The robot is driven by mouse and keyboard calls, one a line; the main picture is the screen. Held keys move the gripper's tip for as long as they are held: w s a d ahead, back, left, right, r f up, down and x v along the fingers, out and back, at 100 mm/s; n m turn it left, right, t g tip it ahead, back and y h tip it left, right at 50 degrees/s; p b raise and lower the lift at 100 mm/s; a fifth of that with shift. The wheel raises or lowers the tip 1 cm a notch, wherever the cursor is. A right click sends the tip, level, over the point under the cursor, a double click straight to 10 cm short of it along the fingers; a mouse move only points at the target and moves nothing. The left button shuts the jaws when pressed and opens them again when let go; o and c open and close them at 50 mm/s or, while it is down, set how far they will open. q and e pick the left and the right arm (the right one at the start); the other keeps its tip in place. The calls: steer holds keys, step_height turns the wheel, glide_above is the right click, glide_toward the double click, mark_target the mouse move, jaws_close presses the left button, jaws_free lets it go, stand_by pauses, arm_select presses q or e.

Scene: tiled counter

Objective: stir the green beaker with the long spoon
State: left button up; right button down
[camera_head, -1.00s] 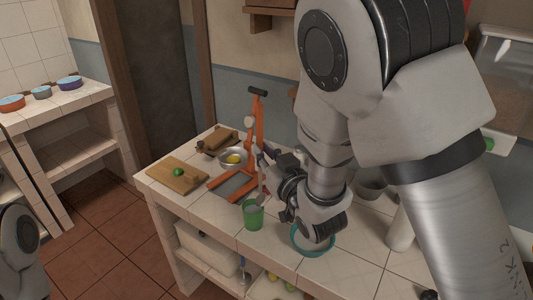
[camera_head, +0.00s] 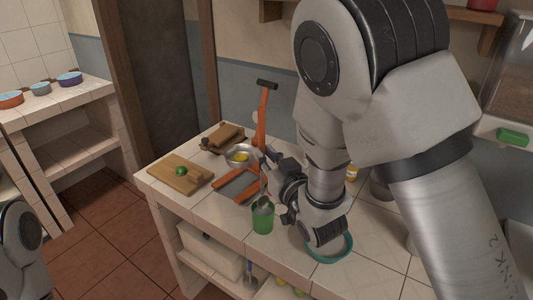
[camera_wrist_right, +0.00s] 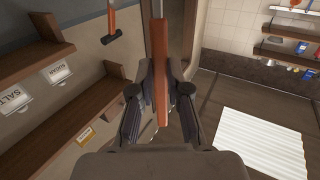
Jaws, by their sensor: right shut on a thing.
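The green beaker (camera_head: 263,223) stands upright near the counter's front edge in the head view. My right gripper (camera_head: 268,166) is shut on the long spoon (camera_head: 263,208), behind and above the beaker. The spoon points down, with its grey bowl at the beaker's mouth. How deep it sits inside is hard to tell. In the right wrist view, my right gripper (camera_wrist_right: 160,80) has its fingers on both sides of the spoon's orange-brown handle (camera_wrist_right: 160,45). The beaker is not in that view. My left gripper is not in view.
A teal bowl (camera_head: 343,254) lies right of the beaker, partly behind my right arm. An orange stand (camera_head: 262,125), a metal bowl (camera_head: 230,154) with something yellow, and a cutting board (camera_head: 165,173) with a green item are farther back and left.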

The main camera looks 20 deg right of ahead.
mark_target(263, 175)
steer(key=shift+f+b, duration=2.8)
steer(key=shift+f, duration=0.65)
steer(key=shift+s, duration=0.1)
